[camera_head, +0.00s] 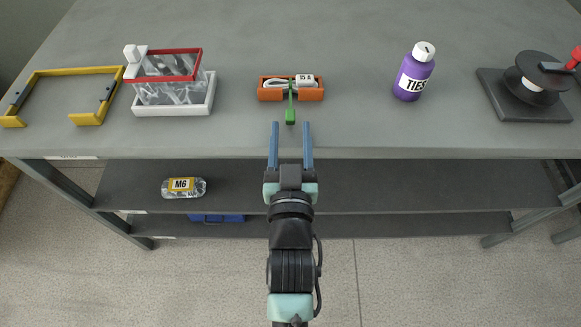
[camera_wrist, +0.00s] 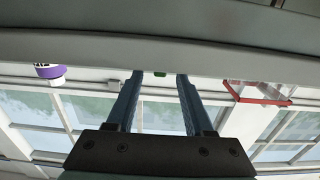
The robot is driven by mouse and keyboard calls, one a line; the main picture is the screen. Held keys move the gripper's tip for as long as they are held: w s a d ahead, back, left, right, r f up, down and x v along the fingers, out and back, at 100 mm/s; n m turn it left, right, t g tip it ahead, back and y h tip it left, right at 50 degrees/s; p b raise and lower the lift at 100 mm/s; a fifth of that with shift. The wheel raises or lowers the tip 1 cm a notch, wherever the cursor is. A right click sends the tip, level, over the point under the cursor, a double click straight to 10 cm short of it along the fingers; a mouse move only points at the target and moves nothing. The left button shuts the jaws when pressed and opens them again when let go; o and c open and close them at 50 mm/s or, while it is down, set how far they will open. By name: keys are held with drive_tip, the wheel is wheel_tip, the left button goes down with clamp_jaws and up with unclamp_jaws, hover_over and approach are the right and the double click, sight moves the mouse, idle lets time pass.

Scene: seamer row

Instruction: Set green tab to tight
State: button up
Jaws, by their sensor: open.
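The green tab (camera_head: 290,115) sticks out toward me from the front of a small orange holder (camera_head: 270,94) on the table. The holder has a white coiled cable and a white block marked 15 A in it. My gripper (camera_head: 291,127) is open, its two blue fingers in front of the tab, one to each side of its line. The fingers look empty. In the wrist view my gripper (camera_wrist: 158,75) shows open, with a bit of the green tab (camera_wrist: 160,74) between the fingertips at the top. No tight marking is readable.
Left of the holder stand a white tray (camera_head: 173,109) with a bag and red frame, and a yellow frame (camera_head: 62,72). To the right are a purple TIES bottle (camera_head: 405,88) and a dark reel stand (camera_head: 500,103). The table's front edge lies under my fingers.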

drive_tip(key=s, duration=1)
drive_tip(key=shift+s+p, duration=0.15)
drive_tip(key=shift+p, duration=0.15)
